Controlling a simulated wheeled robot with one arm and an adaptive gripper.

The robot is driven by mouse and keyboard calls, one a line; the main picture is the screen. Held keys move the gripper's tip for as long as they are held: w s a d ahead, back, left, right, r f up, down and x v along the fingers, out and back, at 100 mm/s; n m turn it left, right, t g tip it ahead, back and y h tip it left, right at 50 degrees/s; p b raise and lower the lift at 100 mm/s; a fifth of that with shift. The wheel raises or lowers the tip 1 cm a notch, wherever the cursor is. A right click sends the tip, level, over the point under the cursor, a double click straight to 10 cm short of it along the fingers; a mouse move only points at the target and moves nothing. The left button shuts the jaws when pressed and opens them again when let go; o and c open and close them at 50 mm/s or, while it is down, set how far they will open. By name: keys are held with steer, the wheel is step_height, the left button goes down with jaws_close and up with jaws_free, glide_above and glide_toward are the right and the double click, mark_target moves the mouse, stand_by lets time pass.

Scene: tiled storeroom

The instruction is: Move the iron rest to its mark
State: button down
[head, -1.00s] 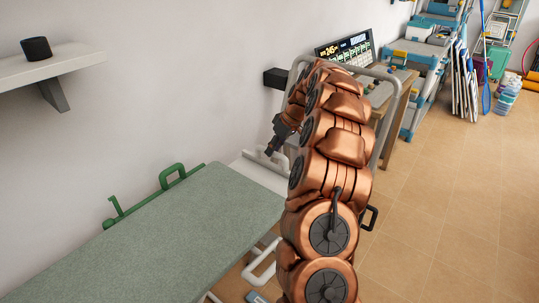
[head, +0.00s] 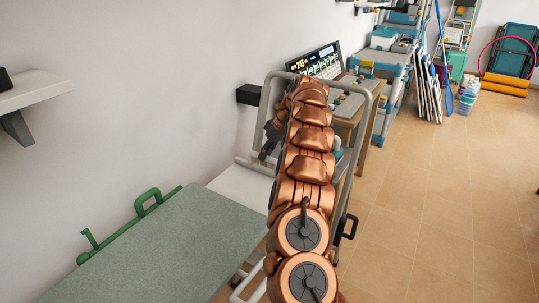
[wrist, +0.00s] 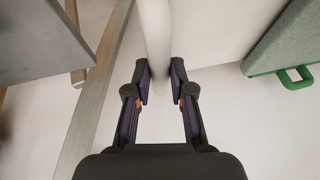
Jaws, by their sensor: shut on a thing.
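The iron rest appears to be the white panel (head: 232,187) at the far end of the grey-green ironing board (head: 185,245). It has a raised pale rail along its far edge. My gripper (head: 264,156) is at that rail, partly hidden by my copper arm. In the wrist view, my gripper (wrist: 161,76) has its two dark fingers closed about a white rounded bar (wrist: 157,35) beside the white panel (wrist: 215,25). I see no mark.
The board has green handles (head: 148,200) on its wall side. A tubular frame (head: 372,100) stands close around my arm, with a bench and lit display (head: 315,62) beyond. A shelf (head: 40,92) juts from the left wall. The tiled floor (head: 440,200) at right is clear.

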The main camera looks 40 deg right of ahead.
steer(key=shift+d, duration=0.35)
steer(key=c, duration=1)
jaws_free()
steer(key=shift+w, duration=0.1)
steer(key=shift+v, duration=3.75)
